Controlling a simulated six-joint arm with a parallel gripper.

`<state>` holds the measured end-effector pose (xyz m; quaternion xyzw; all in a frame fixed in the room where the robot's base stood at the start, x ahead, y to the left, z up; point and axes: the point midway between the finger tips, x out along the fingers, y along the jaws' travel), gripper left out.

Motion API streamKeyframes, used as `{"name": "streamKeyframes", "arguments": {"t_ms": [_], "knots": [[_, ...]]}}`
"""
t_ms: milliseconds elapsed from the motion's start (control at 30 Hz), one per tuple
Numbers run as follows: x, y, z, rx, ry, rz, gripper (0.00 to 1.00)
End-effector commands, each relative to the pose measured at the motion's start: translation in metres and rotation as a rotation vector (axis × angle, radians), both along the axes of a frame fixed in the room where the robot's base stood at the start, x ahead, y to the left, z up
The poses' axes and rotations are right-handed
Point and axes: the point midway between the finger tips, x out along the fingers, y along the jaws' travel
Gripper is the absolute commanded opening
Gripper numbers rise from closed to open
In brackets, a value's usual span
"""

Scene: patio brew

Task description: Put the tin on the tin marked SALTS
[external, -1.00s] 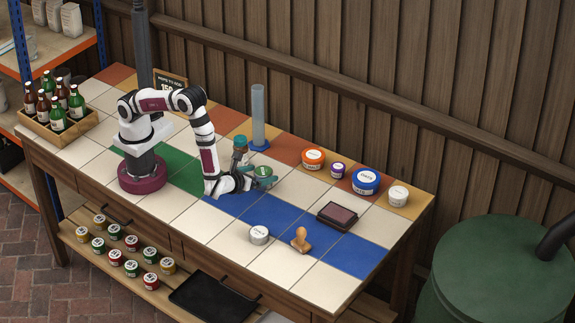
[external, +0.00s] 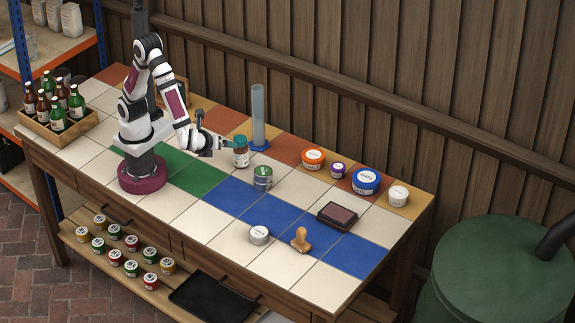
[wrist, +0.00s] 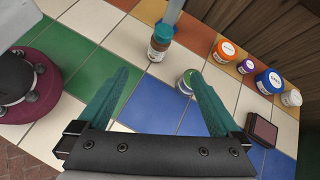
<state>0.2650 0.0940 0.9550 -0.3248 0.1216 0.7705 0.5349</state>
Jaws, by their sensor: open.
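A low pale tin (external: 258,235) stands apart near the front edge. The lettering is too small to read, so I cannot tell which tin says SALTS. My gripper (external: 222,144) is open and empty, up and left of the green-banded tin, near a brown bottle with a teal cap (external: 240,152).
A clear cylinder on a blue base (external: 258,115) stands behind. Orange (external: 313,159), purple (external: 338,170), blue (external: 366,181) and white (external: 398,196) tubs line the back right. A dark pad (external: 337,216) and wooden stamp (external: 300,240) lie forward. A bottle crate (external: 45,133) sits far left.

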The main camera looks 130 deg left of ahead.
Motion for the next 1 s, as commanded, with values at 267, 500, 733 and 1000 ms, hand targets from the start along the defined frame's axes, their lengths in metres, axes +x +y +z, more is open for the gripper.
{"name": "streamKeyframes", "arguments": {"t_ms": [267, 500, 733, 1000], "knots": [[-0.120, -0.041, 0.053, -0.476, -0.414, 0.447, 1.00], [-0.138, -0.061, 0.053, -0.599, -0.515, 0.522, 1.00], [-0.137, -0.060, 0.053, -0.596, -0.513, 0.520, 1.00], [-0.071, -0.038, 0.080, -0.522, -0.435, 0.364, 1.00]]}}
